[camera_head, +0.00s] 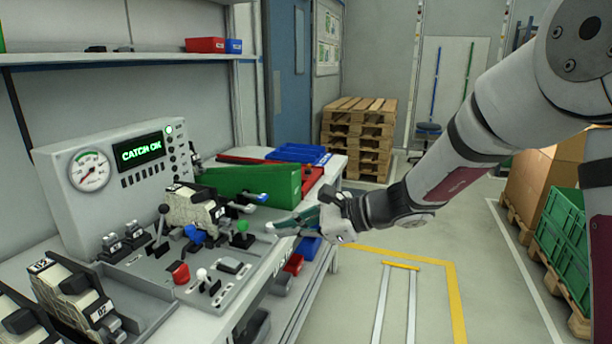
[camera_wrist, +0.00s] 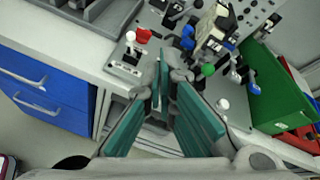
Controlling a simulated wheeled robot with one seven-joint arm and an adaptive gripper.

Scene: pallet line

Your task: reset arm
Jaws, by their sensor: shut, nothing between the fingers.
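My arm reaches in from the right in the head view. My gripper (camera_head: 284,226) hangs over the front edge of the workbench, just right of the control panel (camera_head: 222,262). It is shut and empty. In the wrist view my gripper (camera_wrist: 163,75) shows its teal finger pads, with the tips close to the panel's front edge. The green knob (camera_head: 241,227) and the red button (camera_head: 180,272) are near it on the panel. I cannot tell whether the fingertips touch anything.
A console (camera_head: 110,175) with a gauge and a "CATCH OK" display stands at the back of the bench. A green bin (camera_head: 255,184) lies behind my gripper. Pallets (camera_head: 358,135) are stacked at the back. Green crates (camera_head: 567,232) stand at the right.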

